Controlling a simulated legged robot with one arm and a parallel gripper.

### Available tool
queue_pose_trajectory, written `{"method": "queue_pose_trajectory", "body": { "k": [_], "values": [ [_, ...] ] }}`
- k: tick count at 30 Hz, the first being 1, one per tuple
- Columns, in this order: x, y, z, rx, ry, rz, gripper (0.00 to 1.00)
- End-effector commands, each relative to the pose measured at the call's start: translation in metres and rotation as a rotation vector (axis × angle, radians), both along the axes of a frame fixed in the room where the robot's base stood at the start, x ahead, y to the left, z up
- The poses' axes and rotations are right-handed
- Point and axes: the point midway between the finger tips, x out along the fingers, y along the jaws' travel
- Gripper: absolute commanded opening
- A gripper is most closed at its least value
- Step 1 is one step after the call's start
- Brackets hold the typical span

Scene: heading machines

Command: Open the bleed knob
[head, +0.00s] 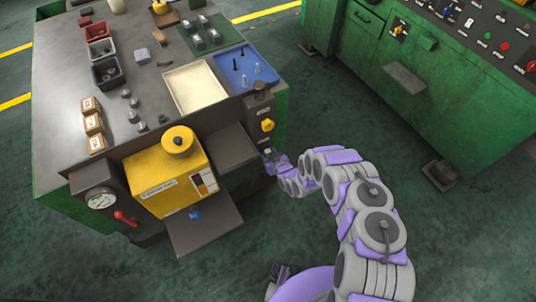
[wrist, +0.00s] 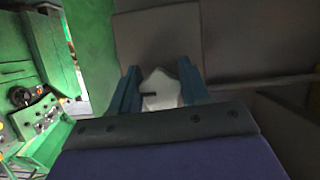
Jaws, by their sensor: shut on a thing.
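A pale grey-white knob (wrist: 162,90) with a small dark bar on it shows in the wrist view. It sits between the two blue fingers of my gripper (wrist: 160,78), which is shut on it; I take it to be the bleed knob. In the head view my gripper (head: 268,156) is at the right front corner of the workbench, just below a dark post (head: 259,100) with a yellow knob (head: 267,125). The held knob is hidden there by my gripper and arm. How far the knob is turned cannot be told.
The workbench (head: 62,60) carries a yellow machine box (head: 165,178), a cream tray (head: 195,88), a blue tray (head: 240,68) and several small parts. A gauge (head: 102,201) and red lever (head: 125,217) are at its front left. A green control cabinet (head: 450,110) stands right, across clear floor.

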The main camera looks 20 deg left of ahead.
Motion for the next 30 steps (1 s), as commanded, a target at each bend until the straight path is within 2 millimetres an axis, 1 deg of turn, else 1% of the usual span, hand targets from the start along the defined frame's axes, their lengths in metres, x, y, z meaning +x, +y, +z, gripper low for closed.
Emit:
{"method": "queue_pose_trajectory", "body": {
  "k": [1, 11, 12, 18, 19, 26, 30],
  "values": [
    [-0.0020, -0.0019, -0.0034, -0.004, 0.009, -0.002, 0.16],
    [-0.0022, -0.0017, -0.0027, -0.002, 0.008, -0.001, 0.15],
    [-0.0022, -0.0017, -0.0026, -0.002, 0.008, -0.001, 0.50],
    [-0.0019, -0.0012, -0.0003, 0.001, 0.004, 0.000, 0.69],
    [-0.0020, -0.0012, -0.0001, 0.001, 0.002, 0.000, 0.70],
    [-0.0017, -0.0013, 0.0012, 0.002, 0.001, 0.000, 0.70],
    [-0.0047, -0.0051, 0.0044, 0.002, 0.000, 0.001, 0.70]
  ]
}}
